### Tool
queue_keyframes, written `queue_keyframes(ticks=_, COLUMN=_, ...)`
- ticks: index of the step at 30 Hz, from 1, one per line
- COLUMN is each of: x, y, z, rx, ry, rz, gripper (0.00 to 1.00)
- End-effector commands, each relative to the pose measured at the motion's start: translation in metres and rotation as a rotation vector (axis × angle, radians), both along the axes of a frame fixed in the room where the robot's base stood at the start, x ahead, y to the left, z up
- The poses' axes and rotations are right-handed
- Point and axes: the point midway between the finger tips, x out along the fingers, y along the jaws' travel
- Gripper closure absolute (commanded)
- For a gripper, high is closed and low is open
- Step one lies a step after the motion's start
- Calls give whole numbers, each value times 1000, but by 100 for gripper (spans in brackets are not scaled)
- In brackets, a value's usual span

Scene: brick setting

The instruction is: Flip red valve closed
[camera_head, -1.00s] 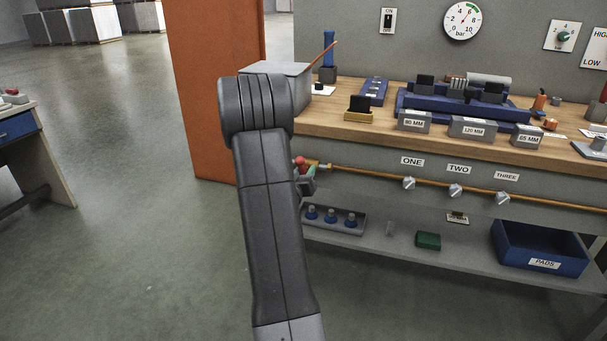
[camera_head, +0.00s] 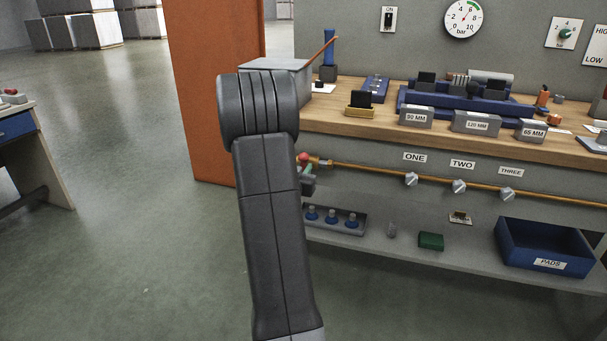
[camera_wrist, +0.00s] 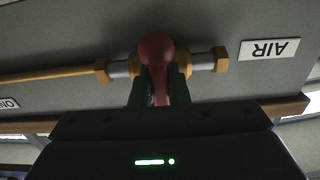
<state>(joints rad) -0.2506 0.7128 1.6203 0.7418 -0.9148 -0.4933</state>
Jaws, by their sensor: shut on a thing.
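The red valve handle (camera_wrist: 156,55) shows in the wrist view, with a round knob at its end. In the head view the red knob (camera_head: 304,157) shows just right of my arm, at the left end of the pipe. My arm hides most of the valve and gripper there.
The copper pipe (camera_head: 380,172) runs right along the bench front past several grey knobs under ONE, TWO and THREE labels. The wooden bench top (camera_head: 330,112) is above. A lower shelf holds a tray (camera_head: 335,221) and a blue PADS bin (camera_head: 545,250).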

Motion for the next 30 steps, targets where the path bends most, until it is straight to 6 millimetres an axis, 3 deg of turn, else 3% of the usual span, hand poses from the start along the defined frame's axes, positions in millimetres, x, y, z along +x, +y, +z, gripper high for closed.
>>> queue_keyframes(ticks=5, x=0, y=0, z=0, rx=1, ry=3, rz=0, gripper=100)
queue_keyframes(ticks=6, x=0, y=0, z=0, rx=1, ry=3, rz=0, gripper=81)
queue_keyframes(ticks=9, x=0, y=0, z=0, rx=0, ry=2, rz=0, gripper=64)
queue_keyframes(ticks=20, x=-5, y=2, z=0, rx=-1, ry=3, rz=1, gripper=64)
queue_keyframes(ticks=23, x=-16, y=7, z=1, rx=-2, ry=4, rz=3, gripper=64)
queue_keyframes(ticks=30, x=-67, y=23, z=2, rx=-3, ry=5, rz=4, gripper=64)
